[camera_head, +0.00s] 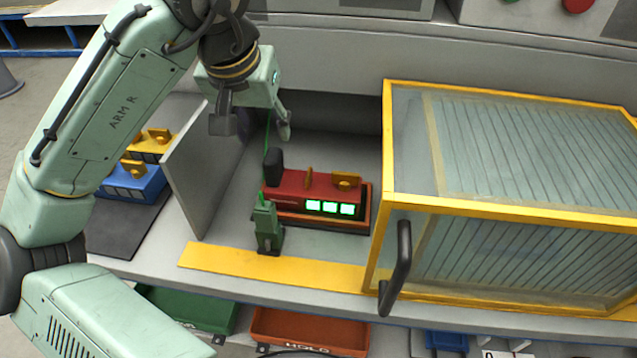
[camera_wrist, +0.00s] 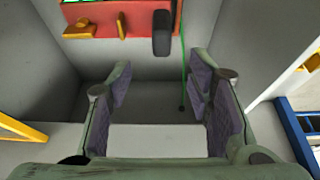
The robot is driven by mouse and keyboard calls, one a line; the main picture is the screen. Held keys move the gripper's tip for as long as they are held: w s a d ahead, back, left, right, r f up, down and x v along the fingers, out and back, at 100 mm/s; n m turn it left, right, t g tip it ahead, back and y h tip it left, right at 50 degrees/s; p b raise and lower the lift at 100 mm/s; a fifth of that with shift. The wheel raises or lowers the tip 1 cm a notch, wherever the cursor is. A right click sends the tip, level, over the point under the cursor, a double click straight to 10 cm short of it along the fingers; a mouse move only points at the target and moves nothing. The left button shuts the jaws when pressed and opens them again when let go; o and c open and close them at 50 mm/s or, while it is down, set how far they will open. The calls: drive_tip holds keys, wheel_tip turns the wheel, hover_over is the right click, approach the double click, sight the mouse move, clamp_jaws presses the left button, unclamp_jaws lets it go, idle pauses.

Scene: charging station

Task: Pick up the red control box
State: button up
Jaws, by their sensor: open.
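The red control box (camera_head: 292,189) sits in an orange-rimmed cradle (camera_head: 367,204) inside the open bay. It has three green lit windows on its front, yellow tabs on top and a black upright grip (camera_head: 273,165) at its left end. My gripper (camera_head: 251,128) is open and empty, above and behind the box's left end. In the wrist view, my gripper (camera_wrist: 160,92) has its fingers spread over bare grey floor. The red box (camera_wrist: 105,20) shows at the top edge there, partly cut off, with its black grip (camera_wrist: 162,34) ahead of the fingers.
A green device (camera_head: 268,229) stands at the box's front left, with a thin green line above it. A grey partition (camera_head: 187,165) is on the left; blue (camera_head: 137,184) and yellow boxes lie beyond. A yellow-framed clear enclosure (camera_head: 510,150) with a black handle (camera_head: 397,268) stands close on the right.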

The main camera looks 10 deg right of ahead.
sight(271, 155)
drive_tip(key=p+x, duration=0.1)
drive_tip(key=x, duration=0.9)
drive_tip(key=shift+a+f+p, duration=0.15)
drive_tip(key=shift+f+p, duration=0.25)
drive_tip(key=shift+c, duration=0.4)
clamp_jaws()
